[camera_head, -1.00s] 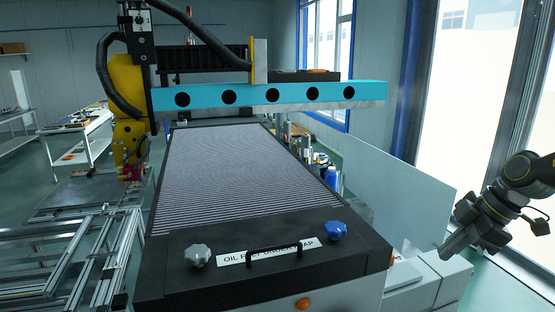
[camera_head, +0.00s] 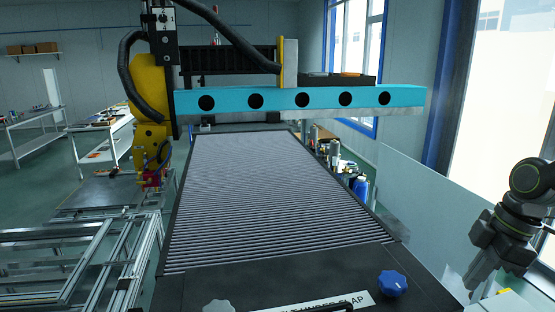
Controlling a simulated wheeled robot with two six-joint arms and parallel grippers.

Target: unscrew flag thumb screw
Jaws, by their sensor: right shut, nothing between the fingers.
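A blue lobed knob (camera_head: 392,284) stands on the black front panel (camera_head: 290,273), toward its right side. A grey lobed knob (camera_head: 218,306) is at the left, cut off by the bottom edge of the picture. I cannot tell which of these is the flag thumb screw. A white label (camera_head: 365,299) lies between them, partly cut off. My right gripper (camera_head: 476,283) is at the lower right, beside the panel and apart from the blue knob. It points down and left, is shut and holds nothing. My left gripper is out of view.
A ribbed bed (camera_head: 262,205) runs back behind the panel. A cyan beam (camera_head: 300,101) crosses above its far end. A yellow machine arm (camera_head: 150,105) stands at the left, by metal frames (camera_head: 75,260). A clear sheet (camera_head: 430,200) stands at the right.

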